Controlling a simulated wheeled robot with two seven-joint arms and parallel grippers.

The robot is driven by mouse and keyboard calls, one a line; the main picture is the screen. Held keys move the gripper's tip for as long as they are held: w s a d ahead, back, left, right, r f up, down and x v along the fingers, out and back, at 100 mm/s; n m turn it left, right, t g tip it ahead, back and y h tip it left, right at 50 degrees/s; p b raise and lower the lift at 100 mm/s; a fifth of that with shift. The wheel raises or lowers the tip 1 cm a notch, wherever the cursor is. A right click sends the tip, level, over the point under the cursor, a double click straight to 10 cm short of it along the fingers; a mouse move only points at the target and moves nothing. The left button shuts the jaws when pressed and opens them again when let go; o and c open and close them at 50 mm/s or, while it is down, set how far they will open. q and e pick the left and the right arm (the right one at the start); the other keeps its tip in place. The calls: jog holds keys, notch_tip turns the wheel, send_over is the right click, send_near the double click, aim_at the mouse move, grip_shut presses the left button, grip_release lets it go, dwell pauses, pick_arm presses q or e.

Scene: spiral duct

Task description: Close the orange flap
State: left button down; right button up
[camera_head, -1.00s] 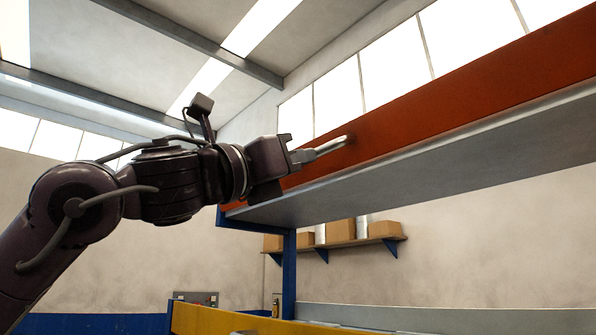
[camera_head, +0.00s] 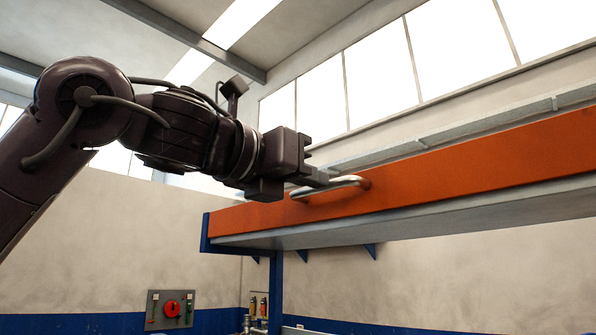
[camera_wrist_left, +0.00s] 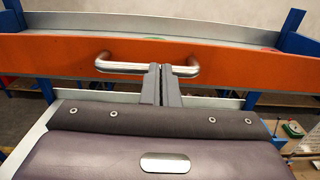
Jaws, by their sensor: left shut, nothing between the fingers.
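The orange flap (camera_head: 450,175) runs across the right of the head view as a long raised panel with a grey underside. A silver bar handle (camera_head: 335,187) is fixed to its front face near the left end. My left gripper (camera_head: 318,178) is shut and empty, with its fingertips at the handle. In the left wrist view the flap (camera_wrist_left: 240,72) spans the picture, and the shut fingers (camera_wrist_left: 162,72) lie against or just over the handle's bar (camera_wrist_left: 130,67). I cannot tell whether they touch it. My right gripper is not in view.
A blue post (camera_head: 275,290) stands under the flap's left end. A grey panel with a red round control (camera_head: 172,309) is on the back wall at lower left. The space left of the flap and below my left arm looks clear.

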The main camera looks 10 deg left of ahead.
pick_arm(q)
jog(key=shift+w+d+r+g+y, duration=0.2)
jog(key=shift+w+r+g+y, duration=0.15)
jog(key=shift+r+g, duration=0.2)
